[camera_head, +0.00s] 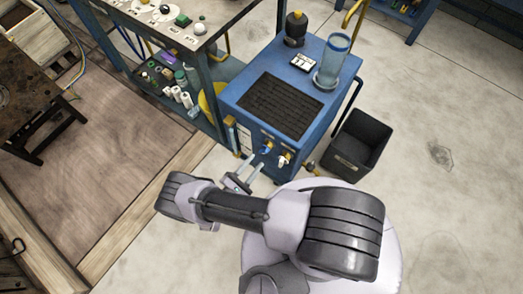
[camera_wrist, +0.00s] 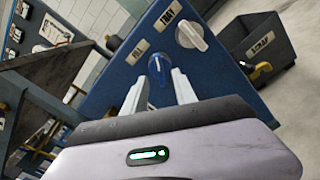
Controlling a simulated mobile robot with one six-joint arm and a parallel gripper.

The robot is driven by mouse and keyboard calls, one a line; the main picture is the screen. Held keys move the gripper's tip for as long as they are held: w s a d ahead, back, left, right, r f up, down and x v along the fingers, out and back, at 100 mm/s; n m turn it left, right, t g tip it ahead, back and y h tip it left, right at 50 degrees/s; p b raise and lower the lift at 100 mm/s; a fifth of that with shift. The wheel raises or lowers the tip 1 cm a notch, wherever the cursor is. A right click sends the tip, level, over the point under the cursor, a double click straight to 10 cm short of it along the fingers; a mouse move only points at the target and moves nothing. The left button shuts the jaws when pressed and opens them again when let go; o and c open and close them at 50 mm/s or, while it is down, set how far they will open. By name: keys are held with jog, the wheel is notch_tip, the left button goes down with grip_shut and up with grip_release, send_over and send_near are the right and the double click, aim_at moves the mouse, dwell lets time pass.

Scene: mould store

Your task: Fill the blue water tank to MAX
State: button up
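A blue cabinet (camera_head: 255,118) has a clear cylinder with a blue rim (camera_head: 334,62), seemingly the water tank, on its top right; its MAX mark and level cannot be read. The cabinet front has a blue knob (camera_head: 266,149) and a white knob (camera_head: 283,160). In the wrist view the blue knob (camera_wrist: 158,68) lies between and just beyond my fingertips; the white knob (camera_wrist: 191,35) is to its upper right. My gripper (camera_head: 254,169) is open, its two pale fingers (camera_wrist: 160,76) apart on either side of the blue knob. Contact cannot be told.
A black bin (camera_head: 357,146) stands right of the cabinet; it also shows in the wrist view (camera_wrist: 258,48). A dark bottle (camera_head: 295,30) stands on the cabinet's back. A workbench with shelved bottles (camera_head: 172,82) is at left. A yellow-handled fitting (camera_wrist: 260,70) sits low on the cabinet. Right floor is clear.

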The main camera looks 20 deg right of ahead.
aim_at(262, 153)
jog(key=x, duration=0.4)
jog(key=shift+w+d, duration=0.2)
jog(key=shift+d, duration=0.1)
grip_shut()
jog(key=shift+n, duration=3.4)
grip_release()
